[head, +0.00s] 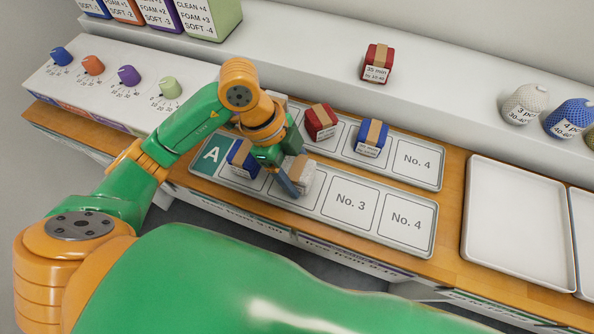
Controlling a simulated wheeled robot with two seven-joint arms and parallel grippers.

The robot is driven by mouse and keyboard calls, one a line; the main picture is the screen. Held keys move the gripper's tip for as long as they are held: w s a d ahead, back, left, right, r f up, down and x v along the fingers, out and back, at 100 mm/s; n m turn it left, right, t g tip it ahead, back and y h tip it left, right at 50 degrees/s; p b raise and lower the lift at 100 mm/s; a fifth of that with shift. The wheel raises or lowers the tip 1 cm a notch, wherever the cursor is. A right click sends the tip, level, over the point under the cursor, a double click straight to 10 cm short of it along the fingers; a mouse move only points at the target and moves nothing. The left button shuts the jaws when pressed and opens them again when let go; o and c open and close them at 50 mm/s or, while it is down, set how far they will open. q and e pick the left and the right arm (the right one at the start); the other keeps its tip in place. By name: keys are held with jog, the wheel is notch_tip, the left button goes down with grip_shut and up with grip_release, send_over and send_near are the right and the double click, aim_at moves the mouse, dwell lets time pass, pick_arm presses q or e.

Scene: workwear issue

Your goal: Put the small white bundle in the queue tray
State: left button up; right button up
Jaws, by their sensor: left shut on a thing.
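My left gripper (286,172) reaches down over the front queue tray (375,238), a grey tray with a teal "A" panel and numbered slots. It is shut on the small white bundle (301,177), which has a tan band and is partly hidden by the fingers. The bundle is over the slot just left of No. 3; whether it touches the tray floor I cannot tell. A blue bundle (241,158) with a tan band sits beside it to the left, nearer the "A" panel, partly hidden by the gripper. My right gripper is out of view.
A second tray (430,182) behind holds a red bundle (320,121) and a blue bundle (371,138); its No. 4 slot is empty. Another red bundle (376,63) stands on the shelf. An empty white tray (518,222) is at right. A dial panel (105,85) is at left.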

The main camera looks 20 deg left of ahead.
pick_arm(q)
jog(key=shift+f, duration=0.4)
jog(key=shift+f, duration=0.2)
jog(key=o, duration=1.4)
jog(key=shift+r, duration=0.1)
jog(key=shift+r, duration=0.25)
jog(key=v, duration=1.1)
jog(key=shift+a+r, duration=0.2)
jog(key=shift+r, duration=0.15)
